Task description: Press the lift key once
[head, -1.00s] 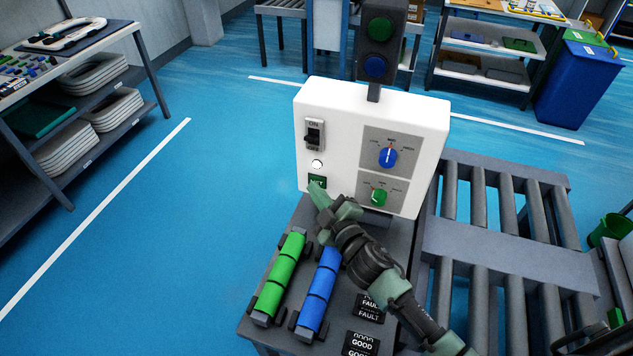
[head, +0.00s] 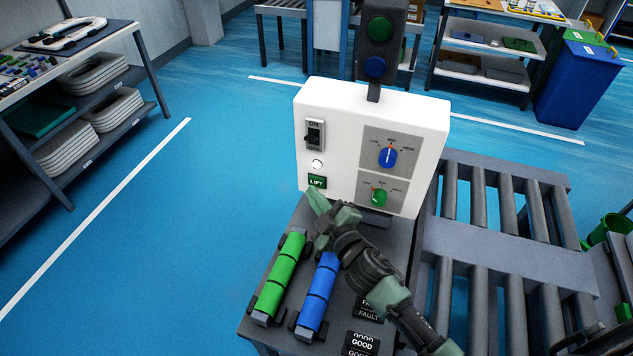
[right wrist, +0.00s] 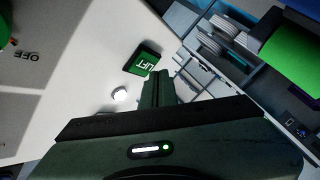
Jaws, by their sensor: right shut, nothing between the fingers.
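The green lift key (head: 317,182), labelled LIFT, sits low on the left of the white control box's front face. It also shows in the right wrist view (right wrist: 143,60), just beyond my fingertips. My right gripper (head: 314,192) is shut and empty, its tips just below and in front of the key. In the head view the key's label is uncovered and the tips look slightly apart from it. In the right wrist view the shut fingers (right wrist: 158,80) point toward the panel beside the key. My left gripper is not in view.
The white control box (head: 340,100) also carries an ON/OFF switch (head: 314,135), a round white light (head: 317,164), a blue knob (head: 388,157) and a green knob (head: 378,197). Green (head: 280,272) and blue (head: 318,290) rollers lie below. A roller conveyor (head: 500,240) stands right.

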